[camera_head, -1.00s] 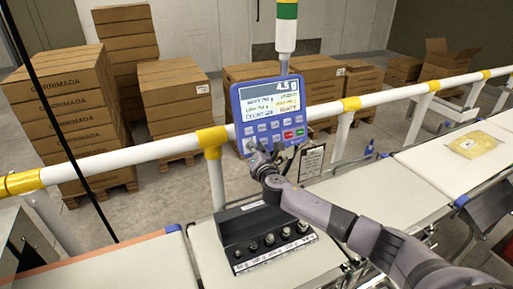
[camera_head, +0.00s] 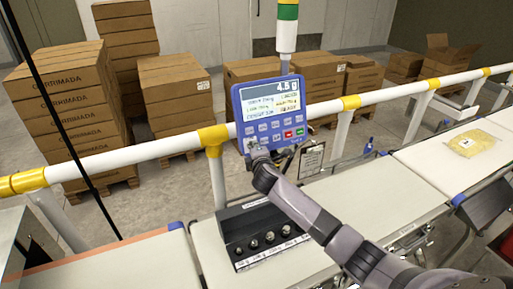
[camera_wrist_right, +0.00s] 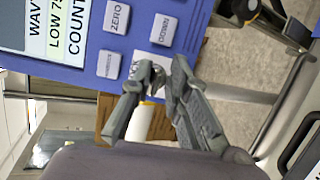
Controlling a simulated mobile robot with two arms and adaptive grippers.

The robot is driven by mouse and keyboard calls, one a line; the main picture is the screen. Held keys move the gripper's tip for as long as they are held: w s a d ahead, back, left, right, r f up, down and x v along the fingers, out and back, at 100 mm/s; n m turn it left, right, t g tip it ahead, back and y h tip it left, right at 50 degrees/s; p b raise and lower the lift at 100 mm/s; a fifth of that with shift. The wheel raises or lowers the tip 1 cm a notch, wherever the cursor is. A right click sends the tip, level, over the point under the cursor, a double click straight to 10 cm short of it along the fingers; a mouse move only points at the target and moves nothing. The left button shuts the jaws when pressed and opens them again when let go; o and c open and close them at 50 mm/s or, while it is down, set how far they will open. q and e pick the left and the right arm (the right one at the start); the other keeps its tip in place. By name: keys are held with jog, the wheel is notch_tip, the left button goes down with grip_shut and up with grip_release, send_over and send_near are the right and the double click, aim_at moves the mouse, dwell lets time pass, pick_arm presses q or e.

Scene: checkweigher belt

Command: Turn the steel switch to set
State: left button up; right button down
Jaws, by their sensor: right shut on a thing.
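The blue control panel (camera_head: 241,104) stands on the white rail, with a lit screen (camera_head: 272,101) and rows of buttons. My right gripper (camera_head: 252,148) is at the panel's lower left corner and hides the steel switch in the head view. In the right wrist view, the fingertips of the right gripper (camera_wrist_right: 155,84) are closed around the small steel switch (camera_wrist_right: 158,75), beside a white plate with partly hidden lettering. The switch's exact angle is hard to tell. My left gripper is not in view.
A clipboard (camera_head: 312,160) hangs right of the panel. A yellow pack (camera_head: 472,144) lies on the right belt. The white rail (camera_head: 120,158) runs across, with stacked cartons (camera_head: 70,105) behind.

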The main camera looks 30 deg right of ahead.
jog(key=shift+w+r, duration=0.1)
jog(key=shift+r, duration=0.65)
jog(key=c, duration=1.8)
grip_release()
jog(key=shift+f, duration=0.15)
jog(key=shift+o, duration=0.5)
jog(key=shift+f, duration=0.3)
jog(key=v, duration=1.2)
